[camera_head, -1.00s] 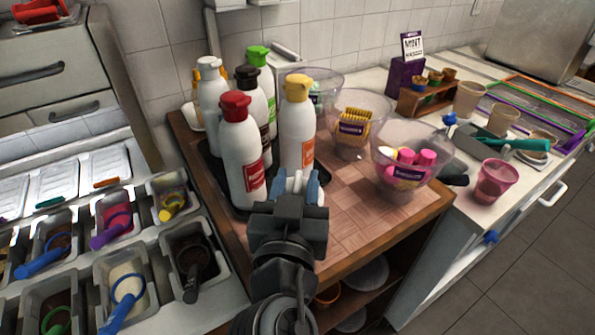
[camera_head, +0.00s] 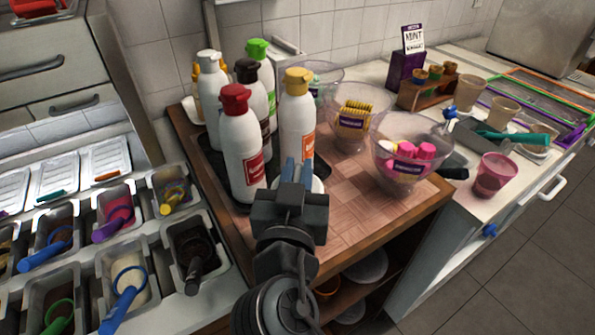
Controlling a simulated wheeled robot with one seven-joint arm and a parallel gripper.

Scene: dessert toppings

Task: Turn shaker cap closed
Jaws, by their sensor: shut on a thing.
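My gripper (camera_head: 299,168) is over the left part of the wooden board, just in front of the squeeze bottles. Its blue fingers point away from the camera. It is shut on a white, rounded thing, which I take to be the shaker cap (camera_head: 317,185); only a sliver of it shows to the right of the fingers. My gripper hides the rest, so I cannot tell how far the cap is turned or whether it is closed. The shaker's body is hidden too.
White squeeze bottles with red (camera_head: 243,150), yellow (camera_head: 297,115), black and green caps stand on a dark tray close behind my gripper. Clear bowls (camera_head: 408,150) stand to the right. Topping bins (camera_head: 190,245) are at left. The board's front right (camera_head: 345,225) is free.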

